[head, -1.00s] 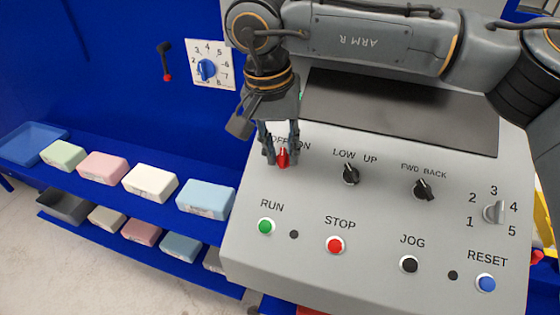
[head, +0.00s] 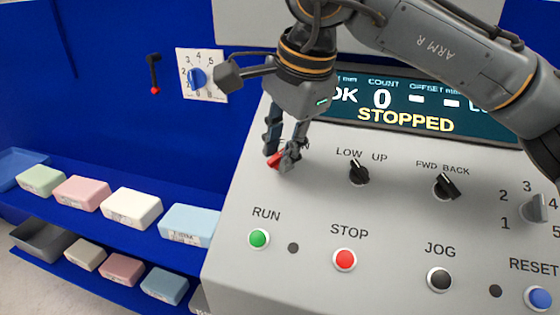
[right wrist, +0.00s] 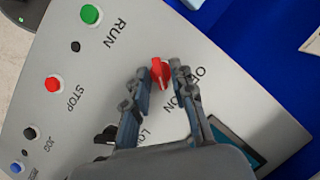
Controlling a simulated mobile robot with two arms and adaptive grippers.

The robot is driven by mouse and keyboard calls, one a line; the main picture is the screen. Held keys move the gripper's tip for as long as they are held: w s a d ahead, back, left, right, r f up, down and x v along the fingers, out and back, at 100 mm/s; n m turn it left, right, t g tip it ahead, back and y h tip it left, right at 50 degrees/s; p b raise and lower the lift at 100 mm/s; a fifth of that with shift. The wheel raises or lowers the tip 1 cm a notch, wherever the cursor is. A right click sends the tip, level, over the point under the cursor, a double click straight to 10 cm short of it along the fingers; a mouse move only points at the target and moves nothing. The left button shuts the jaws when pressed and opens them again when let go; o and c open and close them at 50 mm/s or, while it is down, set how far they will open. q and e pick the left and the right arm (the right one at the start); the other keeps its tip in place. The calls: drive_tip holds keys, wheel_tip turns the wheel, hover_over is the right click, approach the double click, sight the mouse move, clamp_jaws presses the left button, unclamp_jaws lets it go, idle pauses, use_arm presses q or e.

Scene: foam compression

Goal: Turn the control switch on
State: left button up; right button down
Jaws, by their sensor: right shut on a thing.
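The red control switch (head: 273,161) sits at the upper left of the sloping grey panel (head: 300,205). In the right wrist view the red knob (right wrist: 161,73) shows between my two fingers, beside the partly covered OFF and ON lettering. My right gripper (head: 283,152) is shut on this switch, and its fingers hide part of it in the head view. The right gripper also shows in the wrist view (right wrist: 161,80). The panel's screen (head: 420,108) is lit and reads STOPPED, with a count of 0. My left gripper is in neither view.
Black LOW/UP (head: 359,172) and FWD/BACK (head: 446,187) knobs lie right of the switch. Below are the green RUN button (head: 259,238), red STOP button (head: 345,259) and black JOG button (head: 439,279). Blue shelves with foam blocks (head: 132,207) stand left.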

drive_tip(key=shift+m+b, duration=0.4)
drive_tip(key=shift+r, duration=0.1)
drive_tip(key=c, duration=1.4)
unclamp_jaws()
drive_tip(key=shift+c, duration=0.2)
drive_tip(key=v, duration=1.2)
drive_tip(key=shift+d, duration=0.15)
drive_tip(key=shift+s, duration=0.1)
